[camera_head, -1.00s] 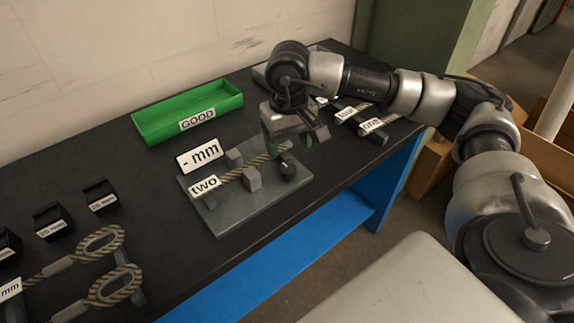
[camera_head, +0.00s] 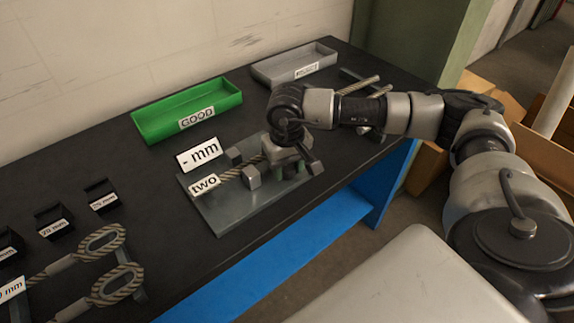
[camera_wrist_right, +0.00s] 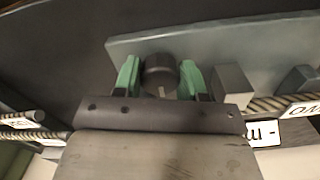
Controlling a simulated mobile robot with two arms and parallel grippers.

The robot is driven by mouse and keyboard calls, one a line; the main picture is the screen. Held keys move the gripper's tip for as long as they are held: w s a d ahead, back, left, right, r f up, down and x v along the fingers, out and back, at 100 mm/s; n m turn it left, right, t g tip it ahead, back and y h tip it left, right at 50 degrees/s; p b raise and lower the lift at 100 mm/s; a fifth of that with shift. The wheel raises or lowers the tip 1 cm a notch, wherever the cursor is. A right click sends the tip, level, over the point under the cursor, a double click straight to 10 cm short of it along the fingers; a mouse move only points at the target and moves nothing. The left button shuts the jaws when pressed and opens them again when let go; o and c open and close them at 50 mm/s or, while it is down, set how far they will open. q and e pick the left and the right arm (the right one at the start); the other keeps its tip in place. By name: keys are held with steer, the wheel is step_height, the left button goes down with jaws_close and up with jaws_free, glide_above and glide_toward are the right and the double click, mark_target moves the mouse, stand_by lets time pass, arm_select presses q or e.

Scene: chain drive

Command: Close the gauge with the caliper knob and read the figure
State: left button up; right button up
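The gauge is a grey plate (camera_head: 224,215) on the black table, with upright blocks (camera_head: 252,178) and a display (camera_head: 199,154) reading "- mm". A rope piece labelled "two" (camera_head: 204,185) lies across it. The dark round caliper knob (camera_wrist_right: 160,74) stands on the plate in the right wrist view. My right gripper (camera_wrist_right: 160,78) has its green fingers on either side of the knob, very close to it. I cannot tell whether they press on it. In the head view my right gripper (camera_head: 288,165) covers the knob. My left gripper is out of view.
A green tray labelled GOOD (camera_head: 165,129) and a grey tray (camera_head: 295,65) stand at the back. More rope pieces (camera_head: 361,86) lie at the right, partly behind my arm. Black labelled holders (camera_head: 53,222) and looped ropes (camera_head: 100,240) are at the left.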

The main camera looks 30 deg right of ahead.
steer(key=c, duration=0.4)
steer(key=shift+f+m+b, duration=0.15)
steer(key=shift+m+b, duration=0.75)
steer(key=shift+m, duration=0.1)
steer(key=shift+m+b, duration=1)
steer(key=shift+m, duration=0.2)
steer(key=m+b, duration=0.2)
steer(key=m, duration=0.1)
steer(key=shift+m, duration=0.4)
steer(key=shift+w+r+m+b, duration=0.1)
steer(key=shift+r+m+b, duration=0.1)
steer(key=shift+m+b, duration=1.25)
steer(key=shift+m+p, duration=0.35)
steer(key=shift+m, duration=0.2)
steer(key=o, duration=1)
steer(key=shift+c, duration=0.2)
